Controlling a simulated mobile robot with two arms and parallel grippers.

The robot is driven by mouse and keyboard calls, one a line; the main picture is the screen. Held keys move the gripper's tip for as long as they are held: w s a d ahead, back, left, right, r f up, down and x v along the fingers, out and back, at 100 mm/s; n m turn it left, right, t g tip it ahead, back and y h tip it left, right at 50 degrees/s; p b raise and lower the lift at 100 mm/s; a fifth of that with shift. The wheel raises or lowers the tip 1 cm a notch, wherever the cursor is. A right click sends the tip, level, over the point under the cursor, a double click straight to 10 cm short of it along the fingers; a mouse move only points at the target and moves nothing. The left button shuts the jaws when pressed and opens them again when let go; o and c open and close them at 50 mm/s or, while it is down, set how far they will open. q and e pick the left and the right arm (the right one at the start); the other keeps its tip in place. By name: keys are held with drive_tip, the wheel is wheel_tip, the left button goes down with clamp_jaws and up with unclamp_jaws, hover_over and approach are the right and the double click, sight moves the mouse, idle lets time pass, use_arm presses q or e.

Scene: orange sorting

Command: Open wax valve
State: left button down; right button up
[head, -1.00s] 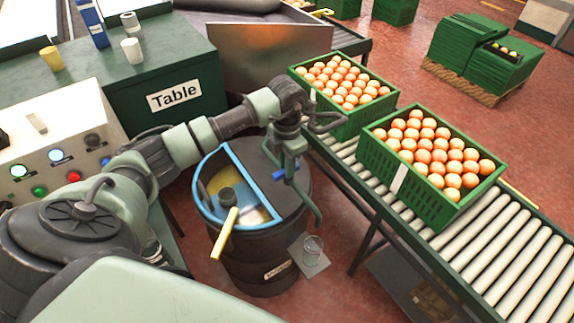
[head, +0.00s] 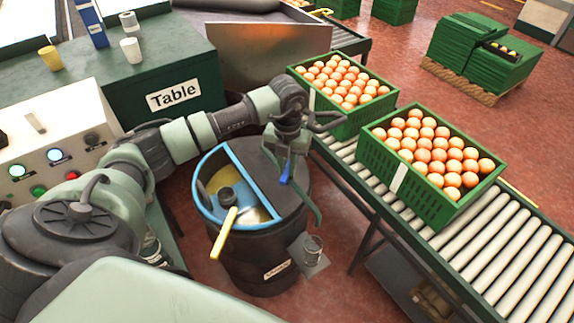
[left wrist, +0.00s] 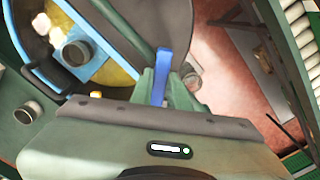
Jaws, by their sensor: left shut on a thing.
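The wax valve has a blue handle (head: 286,171) on a green pipe (head: 317,208) above the right side of the black barrel (head: 260,250). The handle stands steeply in the head view. My left gripper (head: 288,160) is over the handle and shut on it. In the left wrist view the blue handle (left wrist: 162,72) sticks out between the green fingers (left wrist: 160,92). A small glass (head: 313,246) stands on a plate under the pipe's end; I cannot tell whether it holds wax. My right gripper is out of view.
A yellow-handled tool (head: 224,232) rests in the barrel's open half with the blue rim. Two green crates of oranges (head: 402,178) stand on the roller conveyor (head: 500,268) to the right. A control box (head: 80,138) and table (head: 190,65) are at the left.

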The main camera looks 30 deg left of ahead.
use_arm(q)
drive_tip(key=n, duration=0.5)
drive_tip(key=shift+w+r+n, duration=0.1)
drive_tip(key=shift+w+n, duration=0.05)
drive_tip(key=shift+n, duration=0.15)
drive_tip(key=shift+w+d+n+p, duration=0.1)
drive_tip(key=shift+n+p, duration=0.5)
drive_tip(key=shift+n, duration=1.7)
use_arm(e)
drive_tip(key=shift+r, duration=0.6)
use_arm(q)
drive_tip(key=c, duration=1.4)
unclamp_jaws()
drive_tip(key=shift+o, duration=0.2)
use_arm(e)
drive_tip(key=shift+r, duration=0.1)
